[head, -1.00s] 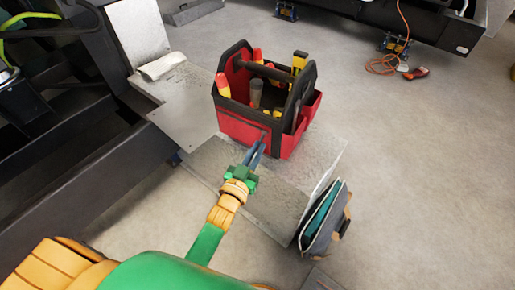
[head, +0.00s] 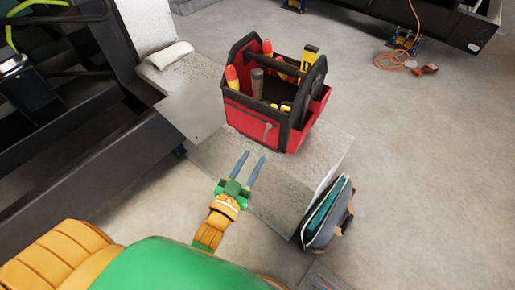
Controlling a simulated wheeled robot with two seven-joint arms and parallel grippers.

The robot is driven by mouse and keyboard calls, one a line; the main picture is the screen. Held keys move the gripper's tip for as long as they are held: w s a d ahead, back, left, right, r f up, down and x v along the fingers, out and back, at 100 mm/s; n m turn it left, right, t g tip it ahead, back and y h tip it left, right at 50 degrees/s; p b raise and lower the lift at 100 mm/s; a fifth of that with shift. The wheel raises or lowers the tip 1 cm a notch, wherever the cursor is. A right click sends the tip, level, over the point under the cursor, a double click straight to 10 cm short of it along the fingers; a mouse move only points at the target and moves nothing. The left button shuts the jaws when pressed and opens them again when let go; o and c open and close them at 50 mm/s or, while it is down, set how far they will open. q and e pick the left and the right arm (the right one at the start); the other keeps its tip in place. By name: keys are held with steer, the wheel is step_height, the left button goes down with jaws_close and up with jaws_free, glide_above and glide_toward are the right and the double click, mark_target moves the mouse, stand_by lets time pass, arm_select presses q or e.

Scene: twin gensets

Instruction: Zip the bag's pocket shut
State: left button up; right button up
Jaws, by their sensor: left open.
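A red and black open-topped tool bag (head: 252,121) stands upright on a grey metal platform. Its red front pocket faces me, and a small grey tab, perhaps the zip pull (head: 268,131), shows near the right part of that front. I cannot tell how far the pocket is closed. My left gripper (head: 253,156) is open and empty, its two blue-grey fingers apart and pointing at the bag's front. Its tips are short of the bag, over the platform. My right gripper is not in view.
The grey platform (head: 311,174) ends in a front edge near my gripper. A grey-blue bag with a teal inside (head: 327,213) leans at its right end. A white rolled cloth (head: 169,54) lies at the back left.

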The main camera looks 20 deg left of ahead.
arm_select(q)
steer(key=m+g+h+b, duration=0.2)
steer(key=m+h, duration=0.1)
steer(key=h, duration=0.3)
glide_above(261, 140)
steer(key=s+d, duration=0.2)
steer(key=s, duration=0.3)
steer(key=shift+w+a+f, duration=0.15)
steer(key=shift+w+a, duration=0.05)
steer(key=shift+a, duration=0.05)
steer(key=shift+c, duration=0.3)
jaws_close()
steer(key=shift+d, duration=0.1)
